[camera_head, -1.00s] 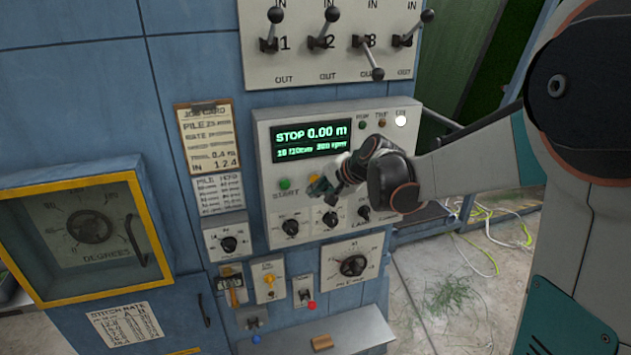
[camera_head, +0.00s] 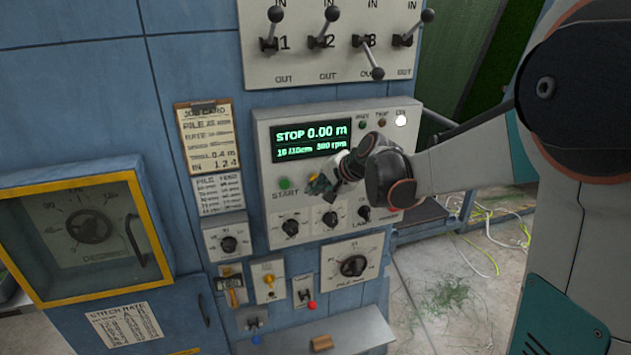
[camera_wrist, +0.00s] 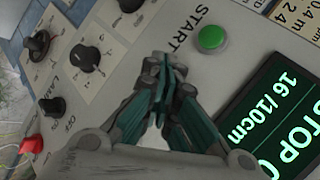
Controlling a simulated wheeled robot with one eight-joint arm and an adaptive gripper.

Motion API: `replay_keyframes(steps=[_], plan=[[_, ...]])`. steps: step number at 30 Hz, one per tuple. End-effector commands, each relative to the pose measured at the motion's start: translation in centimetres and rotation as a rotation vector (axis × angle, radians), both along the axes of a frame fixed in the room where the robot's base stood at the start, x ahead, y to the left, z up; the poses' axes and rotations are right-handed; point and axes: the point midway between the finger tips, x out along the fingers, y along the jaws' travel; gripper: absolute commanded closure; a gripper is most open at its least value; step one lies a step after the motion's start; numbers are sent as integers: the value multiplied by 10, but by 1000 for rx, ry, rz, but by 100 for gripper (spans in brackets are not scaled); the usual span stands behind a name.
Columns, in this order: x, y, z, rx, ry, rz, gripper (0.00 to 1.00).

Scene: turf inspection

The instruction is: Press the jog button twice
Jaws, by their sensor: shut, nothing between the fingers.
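My gripper (camera_head: 318,185) is shut and empty, at the front of the grey control panel (camera_head: 265,130). In the wrist view its closed fingertips (camera_wrist: 162,68) point at the panel beside the green START button (camera_wrist: 211,37), which also shows in the head view (camera_head: 284,184). A small yellow button (camera_head: 313,176) peeks out behind the fingertips in the head view. Its label is hidden, so I cannot read whether it is the jog button. I cannot tell whether the fingertips touch it. The green display (camera_head: 311,144) reads STOP 0.00 m.
Dark knobs (camera_head: 290,227) sit below the buttons. Several levers (camera_head: 322,40) stick out above the panel. A yellow-framed gauge box (camera_head: 75,225) stands at the left. A small shelf (camera_head: 350,335) juts out below.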

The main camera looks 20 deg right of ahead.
Motion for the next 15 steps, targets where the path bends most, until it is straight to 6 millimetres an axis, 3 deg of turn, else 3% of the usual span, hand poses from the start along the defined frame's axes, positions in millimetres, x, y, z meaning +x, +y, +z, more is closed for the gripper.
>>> replay_keyframes(steps=[15], plan=[[6, 0, 0, 0, 0, 0, 100]])
